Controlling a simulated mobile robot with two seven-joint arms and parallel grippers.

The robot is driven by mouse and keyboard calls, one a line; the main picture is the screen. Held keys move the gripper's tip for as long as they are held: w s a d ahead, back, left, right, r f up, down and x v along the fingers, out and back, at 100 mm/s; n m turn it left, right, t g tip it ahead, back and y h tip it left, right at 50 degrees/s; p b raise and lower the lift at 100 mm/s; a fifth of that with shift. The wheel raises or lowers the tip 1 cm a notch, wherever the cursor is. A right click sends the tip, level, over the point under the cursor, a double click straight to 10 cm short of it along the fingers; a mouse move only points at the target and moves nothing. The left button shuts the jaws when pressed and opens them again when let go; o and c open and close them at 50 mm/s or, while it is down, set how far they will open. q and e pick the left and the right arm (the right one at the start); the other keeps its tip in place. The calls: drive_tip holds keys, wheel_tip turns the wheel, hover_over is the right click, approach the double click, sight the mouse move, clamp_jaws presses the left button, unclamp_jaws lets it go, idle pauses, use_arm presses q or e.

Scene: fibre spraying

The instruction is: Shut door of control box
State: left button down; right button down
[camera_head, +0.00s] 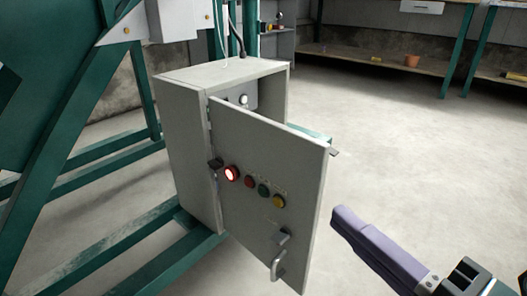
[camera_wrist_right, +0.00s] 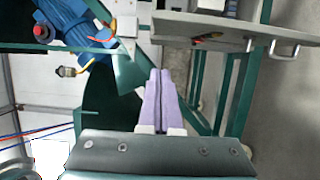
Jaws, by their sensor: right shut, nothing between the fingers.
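The grey control box (camera_head: 185,145) stands on a green frame in the head view. Its door (camera_head: 268,165) is hinged at the left and stands partly open, with a gap along the top. The door carries a lit red lamp (camera_head: 231,173), several coloured buttons and a handle (camera_head: 277,265) low on the right. My right gripper (camera_head: 341,214) has pale purple fingers, shut and empty, apart from the door to its right. In the wrist view the shut fingers (camera_wrist_right: 160,75) point towards green beams, and the door (camera_wrist_right: 205,32) with its handle (camera_wrist_right: 285,48) is at upper right. My left gripper is out of view.
Green frame beams (camera_head: 95,265) run left of and below the box. The concrete floor (camera_head: 390,130) right of the door is clear. A workbench (camera_head: 365,65) with a small orange pot (camera_head: 411,61) stands at the back.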

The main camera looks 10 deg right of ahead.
sight(318, 166)
drive_tip(key=w+b, duration=0.2)
drive_tip(key=w, duration=0.9)
drive_tip(key=shift+w+d, duration=0.1)
drive_tip(key=shift+d, duration=0.25)
drive_tip(key=shift+r, duration=0.1)
drive_tip(key=shift+a, duration=0.1)
